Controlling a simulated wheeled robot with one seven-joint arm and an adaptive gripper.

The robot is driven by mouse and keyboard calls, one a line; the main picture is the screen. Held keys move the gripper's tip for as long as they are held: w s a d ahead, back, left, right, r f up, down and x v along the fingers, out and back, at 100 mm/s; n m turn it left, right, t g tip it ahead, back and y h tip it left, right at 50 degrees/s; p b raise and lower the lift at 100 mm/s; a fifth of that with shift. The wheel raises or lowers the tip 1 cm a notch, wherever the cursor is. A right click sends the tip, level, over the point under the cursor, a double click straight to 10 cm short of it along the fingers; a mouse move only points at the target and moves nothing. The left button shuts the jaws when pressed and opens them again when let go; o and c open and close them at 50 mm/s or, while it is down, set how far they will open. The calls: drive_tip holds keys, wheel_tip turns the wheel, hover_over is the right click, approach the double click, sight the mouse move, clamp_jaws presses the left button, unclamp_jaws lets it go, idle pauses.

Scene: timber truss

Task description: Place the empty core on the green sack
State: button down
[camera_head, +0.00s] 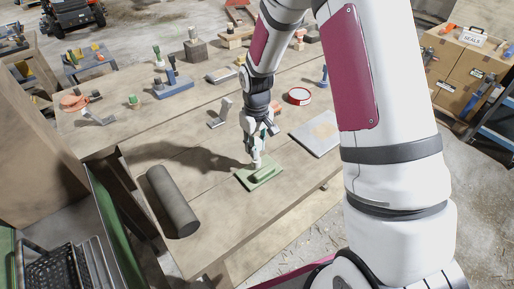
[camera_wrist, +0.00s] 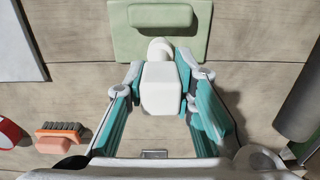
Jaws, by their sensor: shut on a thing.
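My gripper (camera_wrist: 158,80) is shut on a white bottle-like object (camera_wrist: 162,88) with a rounded end, pointing down at the bench. The same board shows at the top of the wrist view (camera_wrist: 128,48). I cannot tell whether the tip touches it. No plain green sack can be made out. A red-rimmed ring (camera_head: 299,96) lies on the bench right of my arm; whether it is the empty core is unclear.
A dark grey cylinder (camera_head: 172,203) lies on the wooden bench (camera_head: 215,225) at front left. A pale flat panel (camera_head: 316,132) lies right of my gripper. An orange brush (camera_wrist: 62,130) shows in the wrist view. Small tools stand along the back. Bare bench lies between cylinder and board.

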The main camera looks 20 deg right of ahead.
drive_tip(key=shift+f, duration=0.6)
drive_tip(key=shift+f, duration=0.1)
drive_tip(key=c, duration=1.4)
unclamp_jaws()
drive_tip(key=shift+o, duration=0.2)
wheel_tip(320, 180, up, 12)
drive_tip(key=shift+r+b, duration=0.1)
drive_tip(key=shift+b, duration=0.75)
drive_tip(key=s+r+m+t, duration=0.3)
drive_tip(key=s+r+t, duration=0.2)
drive_tip(key=s+r, duration=1.4)
drive_tip(key=s, duration=0.4)
drive_tip(key=shift+m+t, duration=0.3)
